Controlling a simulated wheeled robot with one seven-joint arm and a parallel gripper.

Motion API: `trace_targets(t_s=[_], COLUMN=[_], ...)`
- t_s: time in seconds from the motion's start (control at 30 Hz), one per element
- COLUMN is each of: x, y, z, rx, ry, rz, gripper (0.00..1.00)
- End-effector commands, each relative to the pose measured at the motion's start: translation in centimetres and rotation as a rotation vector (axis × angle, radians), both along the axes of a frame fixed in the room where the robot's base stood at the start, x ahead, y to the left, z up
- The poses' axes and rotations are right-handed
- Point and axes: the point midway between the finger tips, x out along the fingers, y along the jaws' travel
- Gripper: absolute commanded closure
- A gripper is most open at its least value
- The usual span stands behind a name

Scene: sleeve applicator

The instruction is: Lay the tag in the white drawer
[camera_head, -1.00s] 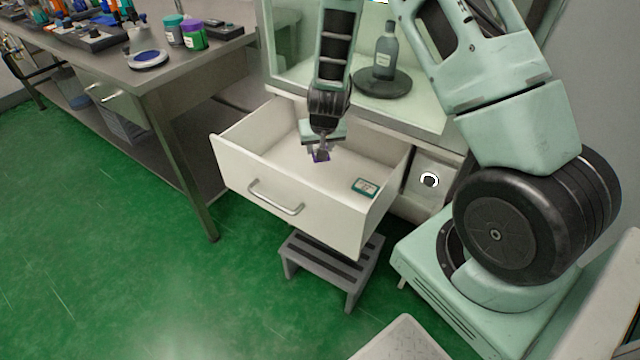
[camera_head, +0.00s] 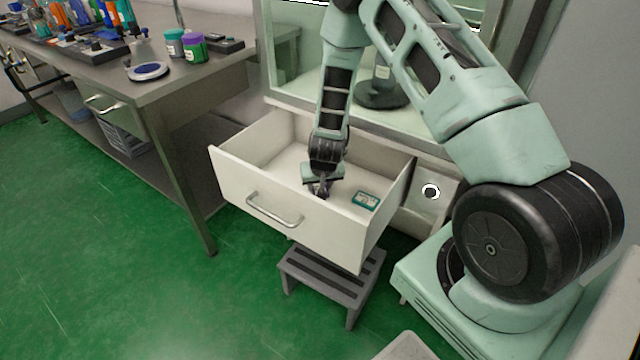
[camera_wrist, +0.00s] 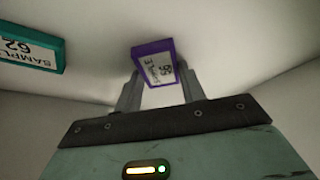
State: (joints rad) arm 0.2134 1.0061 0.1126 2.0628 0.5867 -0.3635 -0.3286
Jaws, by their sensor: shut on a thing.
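The white drawer (camera_head: 232,185) is pulled open below the glass-fronted cabinet. My gripper (camera_head: 322,192) is down inside the drawer, behind its front panel. In the wrist view my gripper (camera_wrist: 162,88) is shut on a purple-edged tag (camera_wrist: 154,64) with a white face reading "SAMPLE" and a number. The tag is close to the drawer's white inner surface; I cannot tell whether it touches. In the head view the held tag is hidden by the gripper and the drawer front. A teal-edged tag (camera_head: 365,200) lies in the drawer at the right; it also shows in the wrist view (camera_wrist: 32,50).
A grey step stool (camera_head: 330,282) stands under the drawer. A metal workbench (camera_head: 160,90) with jars and tools is at the left. A dark bottle stand (camera_head: 385,95) is in the cabinet above. The drawer's left part is clear.

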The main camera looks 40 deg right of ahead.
Motion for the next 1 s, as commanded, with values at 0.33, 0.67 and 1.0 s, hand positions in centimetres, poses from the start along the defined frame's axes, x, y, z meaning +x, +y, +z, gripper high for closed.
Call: trace_targets(t_s=[0.33, 0.67, 1.0], x=[0.0, -0.7, -3.1], y=[0.0, 0.4, 1.5], z=[-0.2, 2.4, 8.9], rx=[0.0, -0.002, -0.002], ry=[0.0, -0.003, -0.004], rz=[0.0, 0.001, 0.002], gripper=[0.38, 0.38, 0.38])
